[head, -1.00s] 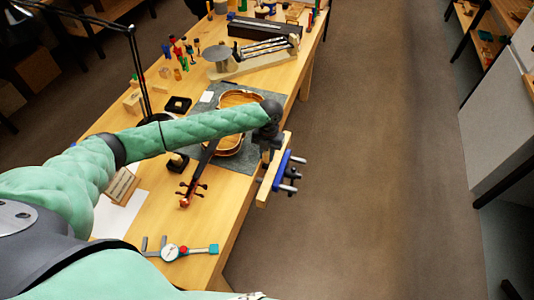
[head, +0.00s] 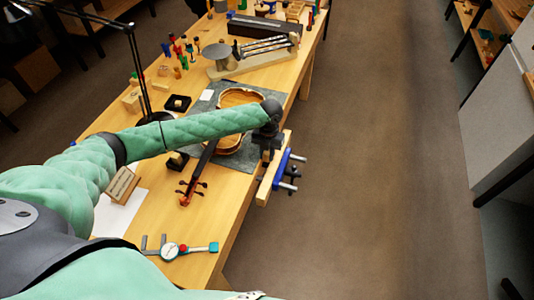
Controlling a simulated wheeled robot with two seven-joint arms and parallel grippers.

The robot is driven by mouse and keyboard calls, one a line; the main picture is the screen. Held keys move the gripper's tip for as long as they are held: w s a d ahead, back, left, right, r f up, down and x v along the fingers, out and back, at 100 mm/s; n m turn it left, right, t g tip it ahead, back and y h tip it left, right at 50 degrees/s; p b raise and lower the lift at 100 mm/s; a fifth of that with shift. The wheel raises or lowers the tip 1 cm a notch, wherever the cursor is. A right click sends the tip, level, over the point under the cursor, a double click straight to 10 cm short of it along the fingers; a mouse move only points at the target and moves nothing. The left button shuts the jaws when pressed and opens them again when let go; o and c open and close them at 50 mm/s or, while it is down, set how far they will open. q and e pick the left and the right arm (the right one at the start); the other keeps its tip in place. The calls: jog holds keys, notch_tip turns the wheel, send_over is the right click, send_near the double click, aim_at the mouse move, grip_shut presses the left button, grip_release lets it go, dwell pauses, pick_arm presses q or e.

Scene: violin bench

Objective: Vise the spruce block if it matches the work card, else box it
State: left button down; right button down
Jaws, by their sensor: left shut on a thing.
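My left gripper (head: 268,153) is at the bench's right edge, directly above the vise. It is shut on a small piece, most likely the spruce block, which the gripper and wrist almost fully hide. The vise (head: 273,174) has pale wooden jaws and blue metal parts with grey rods, and is fixed to the bench edge. I cannot tell whether the held piece is between the vise jaws. A small wooden stand with printed lines (head: 122,184), perhaps the work card, leans on the left of the bench. My right gripper is not in view.
A violin (head: 240,98) lies on a grey mat (head: 262,128) just left of the vise. A dial caliper (head: 172,249) lies at the near end. A small black tray (head: 178,103), clamps and jars stand farther back. The floor right of the bench is clear.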

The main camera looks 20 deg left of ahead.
pick_arm(q)
jog(key=shift+r, duration=0.2)
jog(key=shift+r+p, duration=0.25)
jog(key=shift+p, duration=0.1)
jog(key=shift+a, duration=0.1)
dwell(0.5)
jog(key=shift+p, duration=0.3)
dwell(0.8)
jog(key=shift+f, duration=0.5)
dwell(0.4)
jog(key=shift+r, duration=0.2)
jog(key=shift+r, duration=0.3)
dwell(0.4)
